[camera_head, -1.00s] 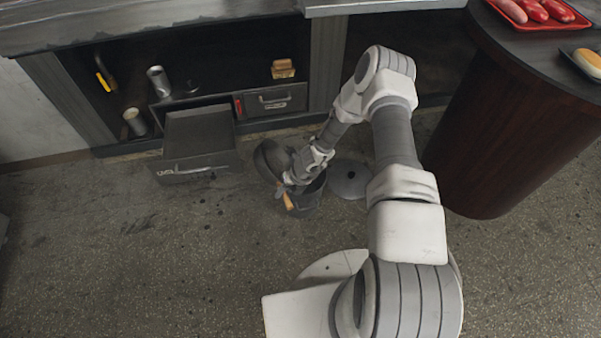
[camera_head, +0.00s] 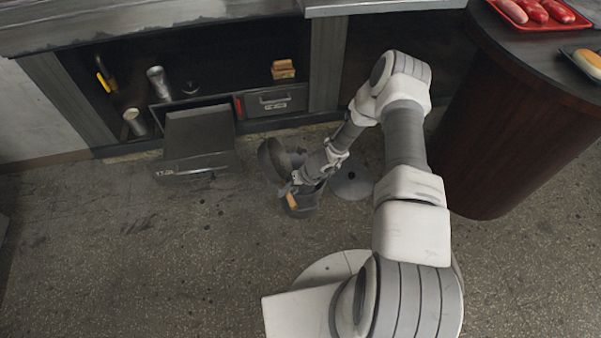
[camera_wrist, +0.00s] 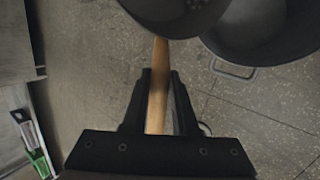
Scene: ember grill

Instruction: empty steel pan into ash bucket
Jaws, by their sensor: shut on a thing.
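The steel pan (camera_head: 273,158), dark and round with a wooden handle, is tilted up beside my gripper (camera_head: 303,180) in the head view. In the wrist view, my gripper (camera_wrist: 158,80) is shut on the pan's wooden handle, and the pan (camera_wrist: 165,12) is at the top, partly out of frame. Small lumps or marks show on its dark inside; I cannot tell which.
A pulled-out drawer (camera_head: 200,165) juts from the counter at left. A dark round-ended counter (camera_head: 500,140) with a red tray (camera_head: 520,22) stands at right. The front-left floor is clear.

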